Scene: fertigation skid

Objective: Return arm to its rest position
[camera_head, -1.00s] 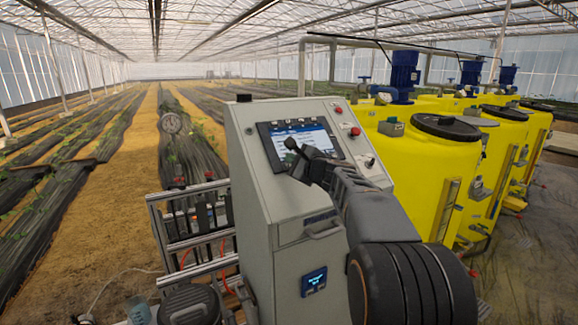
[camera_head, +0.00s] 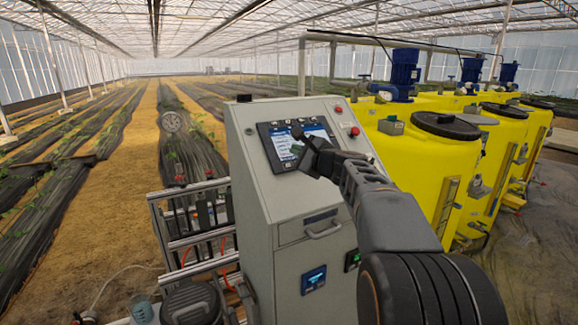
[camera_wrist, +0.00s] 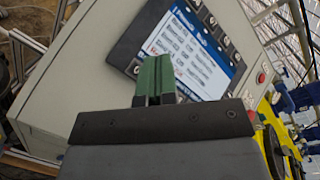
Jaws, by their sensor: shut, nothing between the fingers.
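My gripper (camera_head: 299,146) is in front of the control cabinet's touch screen (camera_head: 285,135) in the head view. In the wrist view the gripper's green-padded fingers (camera_wrist: 153,75) are together with nothing between them. They overlap the lower edge of the lit screen (camera_wrist: 196,54), which shows several lines of text. I cannot tell whether the fingertips touch the panel. My arm reaches up from the lower right of the head view.
The grey cabinet (camera_head: 262,215) has a drawer handle (camera_head: 324,230) and red buttons beside the screen. Yellow tanks (camera_head: 425,170) with blue motors stand to the right. A metal rack (camera_head: 195,225) with hoses stands left. Planting rows lie beyond.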

